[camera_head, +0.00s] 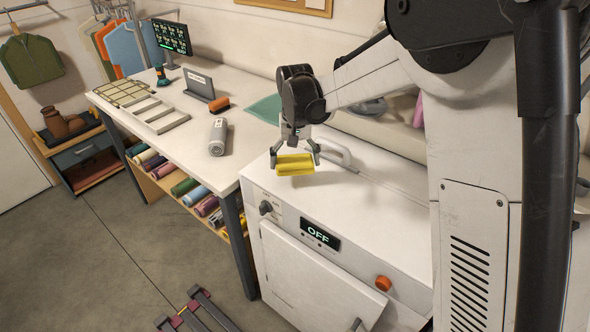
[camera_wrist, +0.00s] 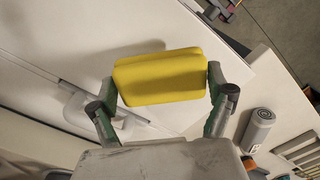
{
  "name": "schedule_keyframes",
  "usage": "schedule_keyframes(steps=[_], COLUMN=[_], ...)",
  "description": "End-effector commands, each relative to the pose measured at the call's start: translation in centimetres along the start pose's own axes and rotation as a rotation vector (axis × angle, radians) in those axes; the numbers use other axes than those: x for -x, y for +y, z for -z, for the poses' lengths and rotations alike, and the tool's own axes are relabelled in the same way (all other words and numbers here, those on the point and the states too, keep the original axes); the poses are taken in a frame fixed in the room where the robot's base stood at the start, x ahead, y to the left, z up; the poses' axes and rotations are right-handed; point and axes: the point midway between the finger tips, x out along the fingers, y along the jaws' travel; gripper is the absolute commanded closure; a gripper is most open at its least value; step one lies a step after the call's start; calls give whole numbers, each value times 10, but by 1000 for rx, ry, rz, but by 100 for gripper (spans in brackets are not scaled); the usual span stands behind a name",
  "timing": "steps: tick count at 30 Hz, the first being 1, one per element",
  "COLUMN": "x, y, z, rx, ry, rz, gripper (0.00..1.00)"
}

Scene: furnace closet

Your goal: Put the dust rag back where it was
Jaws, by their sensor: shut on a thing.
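A yellow, thick, pad-like thing (camera_head: 295,168), which I take for the dust rag, is held between the two fingers of my gripper (camera_head: 295,158). The rag hangs level over the white furnace top (camera_head: 365,205), close to its back-left part, and seems clear of the surface. In the wrist view the rag (camera_wrist: 160,80) fills the gap between the fingertips of my gripper (camera_wrist: 160,84), one finger at each short end. A flat teal cloth-like sheet (camera_head: 265,108) lies on the white workbench behind.
The furnace top has a grey handle (camera_head: 332,152) near the rag; its front shows an OFF display (camera_head: 320,236) and an orange knob (camera_head: 383,283). The workbench (camera_head: 180,125) holds a grey cylinder (camera_head: 218,137), an orange-brown brush (camera_head: 217,104) and frames. Furnace top right is clear.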

Motion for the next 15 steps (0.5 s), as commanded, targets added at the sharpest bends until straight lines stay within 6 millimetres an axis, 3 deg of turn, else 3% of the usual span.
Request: schedule_keyframes(steps=[10,15], x=[-36,-40], y=[0,0], z=[1,0], rx=[0,0], ry=[0,0], rz=[0,0], gripper=[53,53])
